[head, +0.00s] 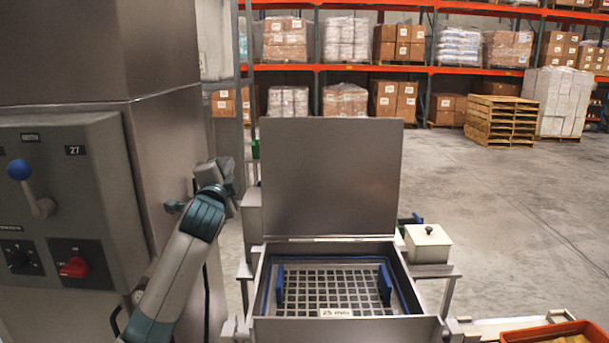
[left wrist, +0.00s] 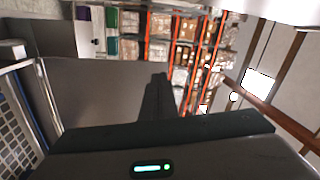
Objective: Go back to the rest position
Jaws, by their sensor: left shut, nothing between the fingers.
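My left arm rises from the lower left of the head view, bent, with its left gripper (head: 226,174) raised between the grey cabinet and the open lid. In the left wrist view the left gripper (left wrist: 158,84) shows as dark fingers closed together, with nothing held between them. It is apart from the steel box with the grid floor. My right gripper is in neither view.
A steel box (head: 345,330) with its lid (head: 332,178) standing open lies ahead; two blue handles stand on its grid. A lidded tin (head: 428,243) is right of it. A grey control panel (head: 62,215) is close on the left. An orange tray (head: 560,330) is lower right.

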